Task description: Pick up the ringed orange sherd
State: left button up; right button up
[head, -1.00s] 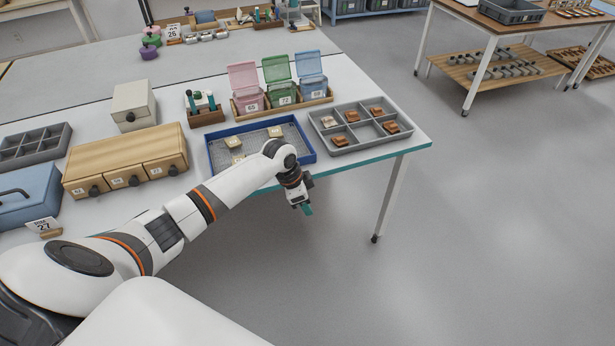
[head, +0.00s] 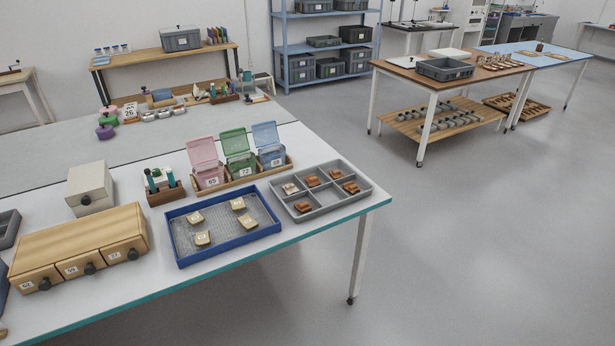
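Several orange-brown sherds lie in the grey compartment tray (head: 372,198) at the table's right end. One orange sherd (head: 303,206) is in a front compartment, another (head: 351,187) is at the right. Two more orange sherds, one left (head: 312,181) and one right (head: 336,173), lie toward the back. A paler, pinkish sherd (head: 291,188) lies at the back left. The marks on them are too small to tell which one is ringed. Neither of my grippers is in view.
A blue mesh-bottomed tray (head: 180,261) with several tan sherds stands left of the grey tray. Behind are pink (head: 204,160), green (head: 238,150) and blue (head: 268,142) lidded boxes. A wooden drawer unit (head: 80,240) stands left. Open floor (head: 470,250) lies right.

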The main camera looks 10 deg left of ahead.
aim_at(336, 174)
jog(key=i+l+u, duration=0.15)
jog(key=u, duration=0.3)
jog(key=i+l+u, duration=0.2)
jog(key=u, duration=0.25)
jog(key=i+l+u, duration=0.1)
jog(key=l+u, duration=0.15)
jog(key=u, duration=0.25)
